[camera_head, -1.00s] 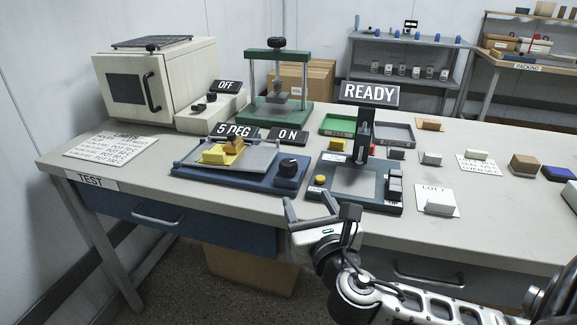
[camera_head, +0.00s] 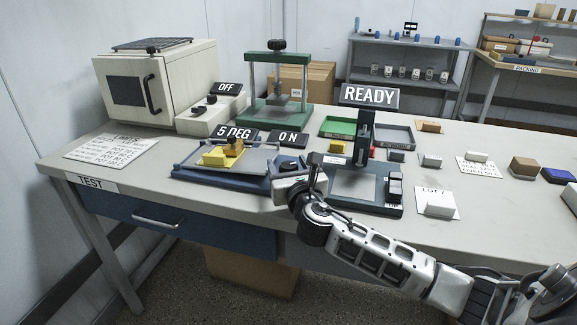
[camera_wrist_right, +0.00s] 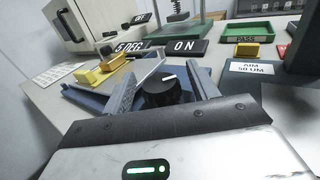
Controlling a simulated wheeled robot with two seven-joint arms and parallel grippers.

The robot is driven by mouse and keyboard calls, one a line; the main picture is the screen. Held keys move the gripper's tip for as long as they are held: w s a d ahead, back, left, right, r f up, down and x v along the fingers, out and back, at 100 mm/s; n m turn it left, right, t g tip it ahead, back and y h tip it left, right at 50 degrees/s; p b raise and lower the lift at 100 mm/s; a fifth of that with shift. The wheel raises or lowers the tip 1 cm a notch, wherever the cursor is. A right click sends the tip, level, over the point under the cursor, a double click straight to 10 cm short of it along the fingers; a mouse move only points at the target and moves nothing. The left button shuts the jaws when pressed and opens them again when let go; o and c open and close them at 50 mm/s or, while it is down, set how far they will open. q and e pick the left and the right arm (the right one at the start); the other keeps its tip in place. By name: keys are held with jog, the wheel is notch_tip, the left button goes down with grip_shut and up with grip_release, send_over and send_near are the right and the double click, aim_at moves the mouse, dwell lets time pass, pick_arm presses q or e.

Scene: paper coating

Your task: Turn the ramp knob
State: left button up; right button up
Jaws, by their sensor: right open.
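The ramp knob (camera_wrist_right: 164,92) is a black round dial with a white pointer line, on the front right corner of the blue ramp base (camera_head: 225,176). My right gripper (camera_wrist_right: 161,75) is open in the right wrist view. Its two grey fingers stand on either side of the knob, with a gap visible on the right side. In the head view my right gripper (camera_head: 290,180) covers most of the knob. A sign behind the ramp reads "5 DEG" (camera_head: 234,134) and another reads "ON" (camera_head: 287,138). My left gripper is out of view.
A yellow block (camera_head: 216,156) lies on the tilted grey ramp plate. A dark blue gauge stand (camera_head: 365,190) with a "READY" sign (camera_head: 370,96) stands close on the right. A green press (camera_head: 270,112) and a beige oven (camera_head: 160,80) are behind.

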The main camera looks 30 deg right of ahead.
jog(key=c, duration=1)
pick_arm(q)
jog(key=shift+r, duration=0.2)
